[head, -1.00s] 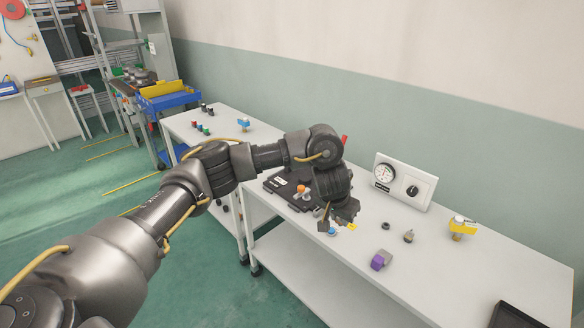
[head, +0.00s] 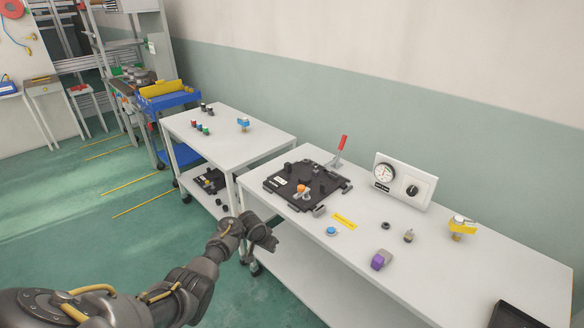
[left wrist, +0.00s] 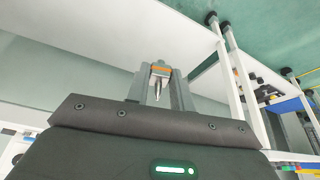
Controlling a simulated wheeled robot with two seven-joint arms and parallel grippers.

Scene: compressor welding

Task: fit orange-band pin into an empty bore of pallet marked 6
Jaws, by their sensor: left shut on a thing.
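My left gripper (head: 270,243) is low in front of the right table's left corner, clear of the tabletop. The left wrist view shows its two fingers (left wrist: 161,80) shut on the orange-band pin (left wrist: 160,71). The pin has an orange band and a metal tip that points back towards the palm. In the head view the pin is too small to make out. A black pallet-like plate (head: 212,184) lies on the left table's lower shelf; I cannot read a 6 on it. My right gripper is not in view.
Several small coloured parts stand on the left table (head: 222,134).

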